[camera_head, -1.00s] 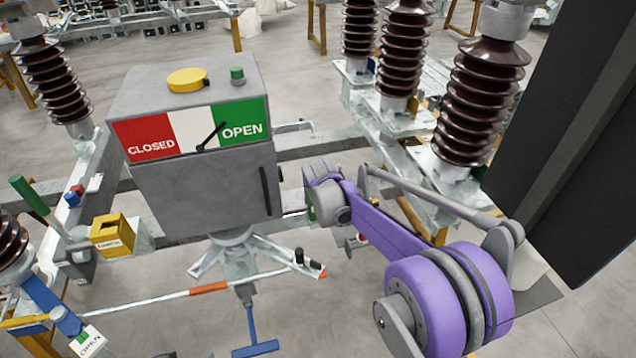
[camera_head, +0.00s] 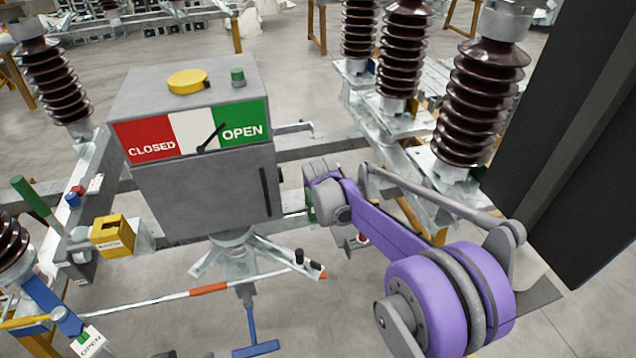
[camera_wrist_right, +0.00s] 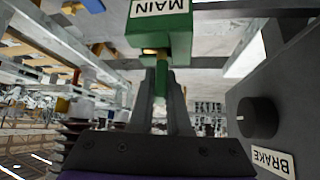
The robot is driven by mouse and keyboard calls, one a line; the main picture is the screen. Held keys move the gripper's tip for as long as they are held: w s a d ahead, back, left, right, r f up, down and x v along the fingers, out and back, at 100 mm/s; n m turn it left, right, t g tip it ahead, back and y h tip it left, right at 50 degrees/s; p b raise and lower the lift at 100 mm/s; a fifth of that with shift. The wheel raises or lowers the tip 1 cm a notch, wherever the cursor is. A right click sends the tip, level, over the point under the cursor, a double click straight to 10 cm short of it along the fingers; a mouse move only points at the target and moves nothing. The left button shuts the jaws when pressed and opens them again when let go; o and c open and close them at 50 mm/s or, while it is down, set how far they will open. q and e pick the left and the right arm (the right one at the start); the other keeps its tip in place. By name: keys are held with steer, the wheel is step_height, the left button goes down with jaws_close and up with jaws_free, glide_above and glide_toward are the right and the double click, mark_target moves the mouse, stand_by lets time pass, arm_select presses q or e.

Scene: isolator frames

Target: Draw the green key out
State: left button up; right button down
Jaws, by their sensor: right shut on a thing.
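The green key (camera_wrist_right: 161,84) stands upright between the fingers of my right gripper (camera_wrist_right: 161,96) in the right wrist view. The gripper is shut on it. Above it is the green lock box (camera_wrist_right: 160,36) with an upside-down MAIN label. A brass-coloured part (camera_wrist_right: 153,53) shows at the box's lower face, by the key's end; I cannot tell how deep the key sits. In the head view the green box (camera_head: 309,206) is mostly hidden behind my purple right arm, and the key is hidden. My left gripper is not in view.
The grey drive cabinet (camera_head: 207,190) has its pointer by OPEN. A black knob (camera_wrist_right: 257,117) with a BRAKE label (camera_wrist_right: 271,161) is close on the right in the wrist view. A yellow lock box (camera_head: 112,238) is at left. Brown insulators (camera_head: 478,105) stand behind my right arm.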

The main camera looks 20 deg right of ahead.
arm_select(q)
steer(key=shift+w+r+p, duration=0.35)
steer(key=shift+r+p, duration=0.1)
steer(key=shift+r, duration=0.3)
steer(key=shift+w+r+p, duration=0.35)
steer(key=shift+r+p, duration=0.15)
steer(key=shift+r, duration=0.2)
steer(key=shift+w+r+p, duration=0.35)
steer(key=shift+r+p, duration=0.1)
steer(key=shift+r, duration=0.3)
arm_select(e)
steer(key=shift+r, duration=3.45)
